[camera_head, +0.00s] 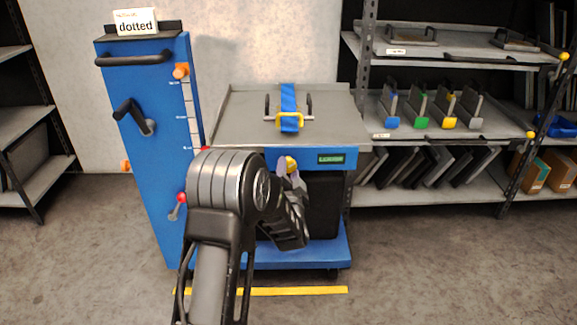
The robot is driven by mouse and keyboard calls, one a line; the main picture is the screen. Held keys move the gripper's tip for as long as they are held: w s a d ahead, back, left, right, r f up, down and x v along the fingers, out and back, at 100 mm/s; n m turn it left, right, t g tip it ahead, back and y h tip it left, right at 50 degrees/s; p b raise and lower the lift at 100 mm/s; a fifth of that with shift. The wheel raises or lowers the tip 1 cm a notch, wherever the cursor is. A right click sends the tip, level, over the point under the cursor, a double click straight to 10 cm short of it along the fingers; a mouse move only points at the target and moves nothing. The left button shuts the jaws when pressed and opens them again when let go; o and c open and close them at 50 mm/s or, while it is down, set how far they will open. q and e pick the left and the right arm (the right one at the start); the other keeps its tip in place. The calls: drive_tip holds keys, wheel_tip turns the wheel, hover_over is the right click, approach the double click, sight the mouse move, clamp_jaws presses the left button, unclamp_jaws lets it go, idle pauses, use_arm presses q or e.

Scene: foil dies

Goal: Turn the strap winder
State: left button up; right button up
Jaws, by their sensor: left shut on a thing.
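My left gripper (290,174) reaches up to the front of a blue and grey cart (235,125). It is shut on a small yellow knob (291,163), which appears to be the strap winder, just below the cart's top edge. The fingers cover most of the knob and the winder's body. The strap's path over the front edge is hard to make out. My right gripper is not in view.
A tall blue cabinet (150,190) with a black crank (134,114), an orange knob and a red-knobbed lever (178,205) stands close at the left. A small green display (330,159) is on the cart front. Shelves (440,190) with colored-handled dies stand right. Floor is clear at lower right.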

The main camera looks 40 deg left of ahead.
use_arm(q)
drive_tip(key=shift+m+p, duration=0.95)
drive_tip(key=shift+m, duration=0.85)
drive_tip(key=o, duration=1.4)
drive_tip(key=shift+p+v, duration=0.65)
drive_tip(key=shift+v, duration=3.25)
drive_tip(key=shift+c, duration=0.3)
